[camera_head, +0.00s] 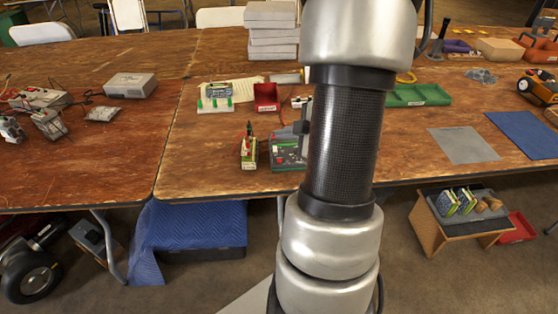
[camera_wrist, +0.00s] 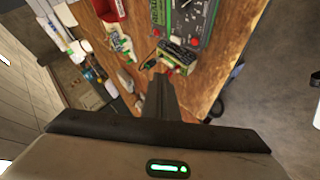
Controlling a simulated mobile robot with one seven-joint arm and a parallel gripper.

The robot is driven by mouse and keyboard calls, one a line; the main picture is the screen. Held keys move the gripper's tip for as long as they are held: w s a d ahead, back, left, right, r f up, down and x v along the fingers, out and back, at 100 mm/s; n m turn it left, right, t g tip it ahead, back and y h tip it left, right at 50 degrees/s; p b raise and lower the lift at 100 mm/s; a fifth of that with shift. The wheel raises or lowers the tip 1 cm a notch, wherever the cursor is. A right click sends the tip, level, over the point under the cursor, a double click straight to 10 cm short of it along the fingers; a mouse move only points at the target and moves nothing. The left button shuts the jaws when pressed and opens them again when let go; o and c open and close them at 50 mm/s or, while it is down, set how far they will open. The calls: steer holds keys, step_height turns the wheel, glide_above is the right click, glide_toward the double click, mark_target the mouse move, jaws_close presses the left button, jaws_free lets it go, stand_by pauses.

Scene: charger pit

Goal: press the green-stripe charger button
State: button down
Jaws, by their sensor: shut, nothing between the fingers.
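A grey charger (camera_head: 287,155) with a green panel and red spots stands near the front edge of the middle table, partly hidden by my arm. It also shows at the top of the wrist view (camera_wrist: 207,22). Which spot is the green-stripe button is too small to tell. A small green and cream battery pack (camera_head: 249,153) with dark and red tops stands just left of the charger; it also shows in the wrist view (camera_wrist: 178,55). My gripper (camera_wrist: 161,80) is shut and empty, its fingertips beside the pack in the picture; contact cannot be told.
A red bin (camera_head: 266,97) and a white rack with green tops (camera_head: 215,98) stand behind. A green tray (camera_head: 415,95) and a grey mat (camera_head: 463,145) lie to the right. A stack of grey boxes (camera_head: 270,35) stands at the back. Table left of the pack is clear.

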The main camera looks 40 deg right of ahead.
steer(key=f+b, duration=0.2)
steer(key=w+f+b, duration=0.1)
steer(key=f+b, duration=0.1)
steer(key=f, duration=0.1)
steer(key=f+b, duration=0.3)
steer(key=shift+w+d+f, duration=0.15)
steer(key=shift+w+d, duration=0.05)
steer(key=shift+d, duration=0.15)
stand_by(1.6)
steer(key=shift+f, duration=0.4)
steer(key=shift+w+d+f+b, duration=0.1)
steer(key=shift+f+b, duration=0.3)
stand_by(0.5)
steer(key=shift+r, duration=0.1)
steer(key=shift+r+p, duration=0.7)
steer(key=shift+p, duration=0.1)
steer(key=r+p, duration=0.3)
steer(key=s+r+p, duration=0.1)
steer(key=r, duration=0.1)
steer(key=shift+a, duration=0.3)
